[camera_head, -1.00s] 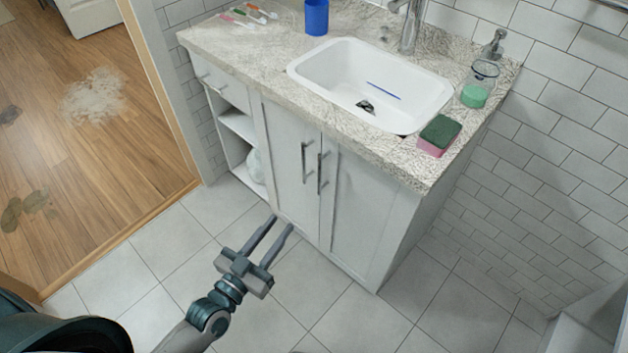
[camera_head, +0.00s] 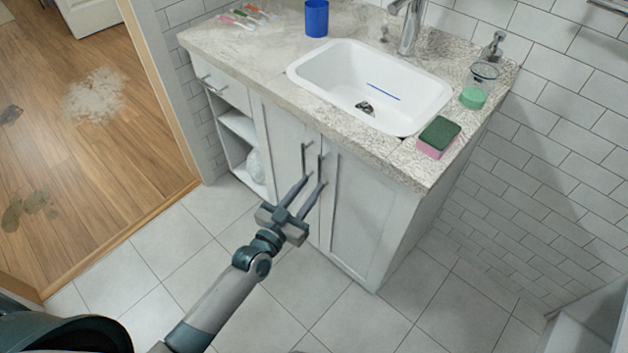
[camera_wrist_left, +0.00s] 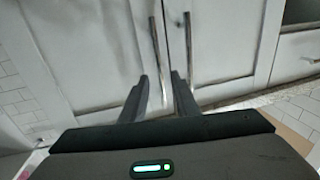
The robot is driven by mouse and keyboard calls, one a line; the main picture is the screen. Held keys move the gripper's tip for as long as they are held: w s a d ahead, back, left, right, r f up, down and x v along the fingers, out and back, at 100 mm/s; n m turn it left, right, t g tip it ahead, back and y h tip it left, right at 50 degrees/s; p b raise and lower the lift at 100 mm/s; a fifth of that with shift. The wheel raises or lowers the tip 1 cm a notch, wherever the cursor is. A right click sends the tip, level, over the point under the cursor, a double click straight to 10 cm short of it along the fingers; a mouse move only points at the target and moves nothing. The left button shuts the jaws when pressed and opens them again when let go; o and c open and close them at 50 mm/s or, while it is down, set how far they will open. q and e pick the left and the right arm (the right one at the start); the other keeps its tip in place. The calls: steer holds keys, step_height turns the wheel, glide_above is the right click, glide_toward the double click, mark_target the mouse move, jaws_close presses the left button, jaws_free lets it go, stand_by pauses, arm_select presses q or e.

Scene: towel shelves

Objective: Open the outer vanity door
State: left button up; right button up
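The white vanity has two shut doors side by side, a left door (camera_head: 284,140) and a right door (camera_head: 358,205). Each has a vertical metal bar handle by the central seam, the left handle (camera_head: 304,156) and the right handle (camera_head: 321,163). My left gripper (camera_head: 314,182) is open and empty, with its fingertips near the lower ends of the handles. In the left wrist view its fingers (camera_wrist_left: 162,85) are spread, with both handles (camera_wrist_left: 156,45) (camera_wrist_left: 188,45) beyond them. I cannot tell whether a fingertip touches a handle. My right gripper is not in view.
A sink (camera_head: 372,85) is set in the speckled countertop (camera_head: 262,65), with a sponge (camera_head: 438,137), a soap bottle (camera_head: 476,90) and a blue cup (camera_head: 316,18). Open shelves (camera_head: 240,125) and a drawer stand left of the doors. The tiled floor (camera_head: 340,310) in front is clear.

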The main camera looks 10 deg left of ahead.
arm_select(q)
steer(key=x, duration=0.3)
jaws_close()
steer(key=shift+s, duration=0.1)
stand_by(0.4)
